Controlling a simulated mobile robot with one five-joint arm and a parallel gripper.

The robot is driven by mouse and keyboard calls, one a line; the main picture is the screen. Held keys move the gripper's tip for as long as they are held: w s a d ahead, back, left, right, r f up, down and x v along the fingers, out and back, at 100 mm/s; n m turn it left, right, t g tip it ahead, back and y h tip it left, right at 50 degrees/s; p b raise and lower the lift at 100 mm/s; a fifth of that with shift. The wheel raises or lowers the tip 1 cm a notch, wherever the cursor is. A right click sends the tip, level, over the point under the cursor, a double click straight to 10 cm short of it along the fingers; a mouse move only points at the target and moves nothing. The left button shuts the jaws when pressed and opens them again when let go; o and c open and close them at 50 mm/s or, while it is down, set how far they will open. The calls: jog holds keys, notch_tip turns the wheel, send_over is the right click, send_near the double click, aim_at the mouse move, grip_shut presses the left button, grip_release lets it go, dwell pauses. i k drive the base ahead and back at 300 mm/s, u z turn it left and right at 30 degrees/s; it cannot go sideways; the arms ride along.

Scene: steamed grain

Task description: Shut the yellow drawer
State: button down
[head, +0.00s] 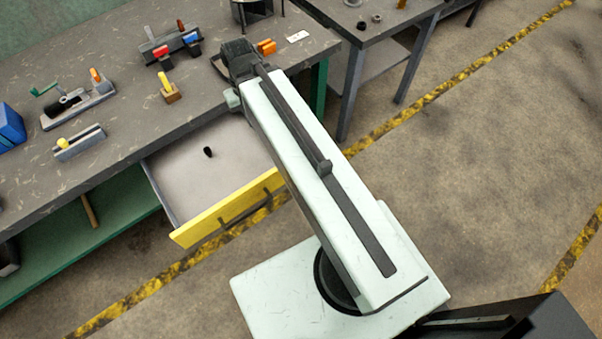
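The yellow drawer (228,208) is pulled out from under the grey workbench (120,140). Its yellow front has a dark handle (236,207), and a small black object (208,152) lies inside on the pale drawer floor. My gripper (222,64) is at the far end of my arm, over the bench top and beyond the drawer, apart from its front. My arm passes over the drawer's right side and hides part of it. The gripper is small and dark here, and I cannot tell whether its fingers are open or shut.
On the bench stand a clamp-like device (78,103), a grey block with a yellow knob (80,142), a yellow-handled piece (169,88) and a blue box (10,126). An orange object (266,47) lies near my gripper. A second table (375,25) stands behind; the floor at right is clear.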

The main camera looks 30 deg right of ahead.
aim_at(198, 193)
jog(key=k, duration=1.6)
jog(key=u, duration=1.1)
jog(key=i, duration=1)
jog(key=z, duration=0.05)
